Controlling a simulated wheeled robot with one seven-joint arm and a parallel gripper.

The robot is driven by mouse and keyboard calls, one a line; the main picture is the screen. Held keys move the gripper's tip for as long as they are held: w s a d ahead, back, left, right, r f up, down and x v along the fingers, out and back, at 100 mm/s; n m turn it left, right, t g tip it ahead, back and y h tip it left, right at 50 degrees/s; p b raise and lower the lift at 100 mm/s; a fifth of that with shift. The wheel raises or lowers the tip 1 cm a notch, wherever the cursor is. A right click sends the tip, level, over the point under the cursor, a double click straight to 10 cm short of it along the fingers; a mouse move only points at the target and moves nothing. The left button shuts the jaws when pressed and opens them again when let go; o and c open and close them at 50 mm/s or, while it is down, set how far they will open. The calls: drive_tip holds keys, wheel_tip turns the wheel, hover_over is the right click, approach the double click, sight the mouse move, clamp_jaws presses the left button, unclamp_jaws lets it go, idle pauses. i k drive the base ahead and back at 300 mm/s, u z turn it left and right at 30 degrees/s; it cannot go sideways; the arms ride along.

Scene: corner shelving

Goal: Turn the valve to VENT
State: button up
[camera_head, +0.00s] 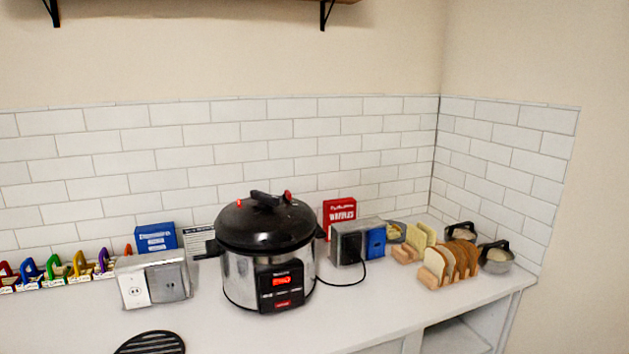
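A pressure cooker (268,250) with a black lid and steel body stands on the white counter, its front panel lit red. The lid (265,222) is on, with a black handle (266,198) across its top. A small red part (287,196) shows right of the handle and another red spot left of it. Which of these is the valve, and its setting, is too small to tell. A black cord runs from the cooker to an outlet box on the right. My gripper is not in view.
A grey outlet box (152,279) stands close left of the cooker, another (350,243) close right. Toast racks (449,262) and lidded pots (496,257) fill the right end. A black trivet (150,343) lies front left. The front counter (390,312) is clear. A shelf hangs above.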

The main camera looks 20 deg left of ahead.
sight(287, 195)
drive_tip(key=u, duration=0.4)
drive_tip(key=i, duration=0.85)
drive_tip(key=u, duration=0.65)
